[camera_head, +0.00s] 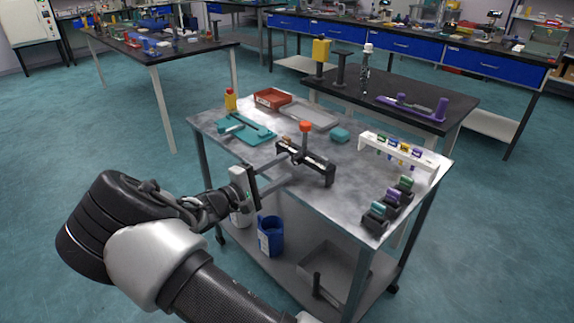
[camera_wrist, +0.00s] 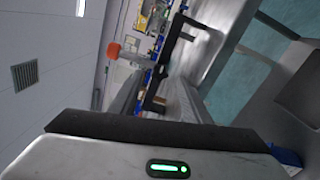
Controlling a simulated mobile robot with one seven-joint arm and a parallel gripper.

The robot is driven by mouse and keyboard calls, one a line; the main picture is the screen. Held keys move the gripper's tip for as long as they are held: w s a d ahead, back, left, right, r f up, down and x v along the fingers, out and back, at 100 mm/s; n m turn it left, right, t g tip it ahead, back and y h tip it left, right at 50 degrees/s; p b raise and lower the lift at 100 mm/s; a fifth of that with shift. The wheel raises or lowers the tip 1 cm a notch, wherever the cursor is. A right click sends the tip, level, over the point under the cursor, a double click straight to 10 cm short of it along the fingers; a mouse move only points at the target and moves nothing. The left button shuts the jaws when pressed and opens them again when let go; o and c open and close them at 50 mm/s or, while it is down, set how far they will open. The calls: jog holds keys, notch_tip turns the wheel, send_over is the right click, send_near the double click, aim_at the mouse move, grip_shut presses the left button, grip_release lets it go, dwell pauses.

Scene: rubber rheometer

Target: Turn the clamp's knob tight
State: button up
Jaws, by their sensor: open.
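The clamp (camera_head: 312,165) is a dark bar-like device with raised ends, standing on the grey metal cart top. Its orange-red knob (camera_head: 305,126) sits on top of an upright post. In the wrist view the knob (camera_wrist: 113,50) shows at the left, and the dark clamp bar (camera_wrist: 166,52) runs slanting beyond the fingers. My gripper (camera_head: 284,168) is at the cart's front left edge, fingers spread and pointing toward the clamp. It is open and empty, lower than the knob and to its left. Whether a fingertip touches the clamp cannot be told.
A teal tray (camera_head: 244,131), yellow bottle (camera_head: 230,99), red bin (camera_head: 272,97) and grey tray (camera_head: 311,116) lie behind the clamp. A white rack (camera_head: 398,151) and several dark holders (camera_head: 388,203) stand right. The cart top in front of the holders is clear.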

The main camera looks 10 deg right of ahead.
jog(key=p+v, duration=0.2)
jog(key=v, duration=1.2)
jog(key=shift+s+a, duration=0.15)
jog(key=shift+a, duration=0.1)
jog(key=s+d+r+m+g+y, duration=0.3)
jog(key=s+d+g, duration=0.2)
jog(key=d, duration=0.2)
jog(key=s+d+r+m+g+y, duration=0.3)
jog(key=s+d+g+y, duration=0.15)
jog(key=d, duration=0.35)
jog(key=s+r+m+t+y, duration=0.2)
jog(key=s+r+t+y, duration=0.15)
jog(key=s+r, duration=0.4)
jog(key=s+r+m+t+y, duration=0.15)
jog(key=s+r+y, duration=0.25)
jog(key=s, duration=0.6)
notch_tip(320, 180, up, 23)
jog(key=p, duration=2.3)
jog(key=shift+w+d, duration=0.35)
jog(key=shift+c, duration=1.3)
jog(key=shift+a, duration=0.1)
jog(key=shift+c, duration=0.2)
